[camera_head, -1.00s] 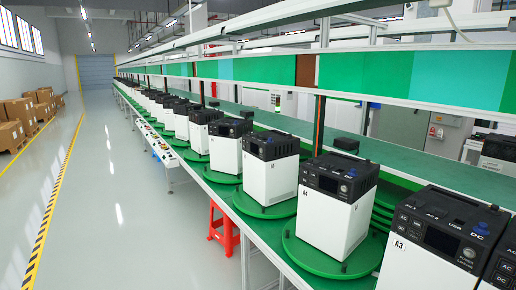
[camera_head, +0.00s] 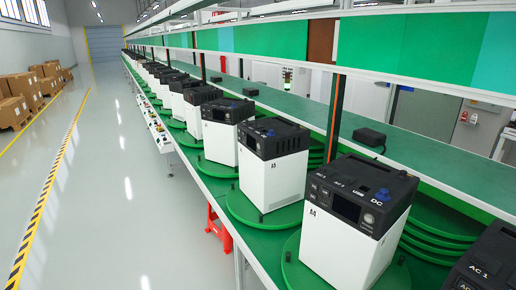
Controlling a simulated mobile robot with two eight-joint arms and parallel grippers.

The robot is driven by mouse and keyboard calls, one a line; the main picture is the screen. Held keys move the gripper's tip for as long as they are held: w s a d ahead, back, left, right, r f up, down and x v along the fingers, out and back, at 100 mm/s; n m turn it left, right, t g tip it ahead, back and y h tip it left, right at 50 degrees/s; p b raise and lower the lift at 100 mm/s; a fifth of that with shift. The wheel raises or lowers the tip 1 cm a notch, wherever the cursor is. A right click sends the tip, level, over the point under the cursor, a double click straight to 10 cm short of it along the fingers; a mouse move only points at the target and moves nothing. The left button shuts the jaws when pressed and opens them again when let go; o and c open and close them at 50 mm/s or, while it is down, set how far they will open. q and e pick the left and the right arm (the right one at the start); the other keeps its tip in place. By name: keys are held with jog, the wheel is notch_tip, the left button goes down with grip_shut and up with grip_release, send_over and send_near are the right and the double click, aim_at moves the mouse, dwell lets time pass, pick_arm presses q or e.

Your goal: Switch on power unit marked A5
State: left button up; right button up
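The power unit marked A5 (camera_head: 272,178) is a white box with a black top, standing upright on a round green turntable (camera_head: 244,211) in the row on the line. Its small label faces the aisle and its top carries a blue knob-like part. Its controls are too small to read, so I cannot tell whether it is on. The nearer unit marked A4 (camera_head: 345,235) stands in front of it to the right, with readable DC, USB and AC markings. Neither of my grippers is in view.
More similar units (camera_head: 222,135) run back along the green line. A black top of another unit (camera_head: 490,262) cuts in at bottom right. A red stool (camera_head: 218,229) stands under the line's edge. The grey aisle floor (camera_head: 125,200) is clear; cardboard boxes (camera_head: 15,112) stand at far left.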

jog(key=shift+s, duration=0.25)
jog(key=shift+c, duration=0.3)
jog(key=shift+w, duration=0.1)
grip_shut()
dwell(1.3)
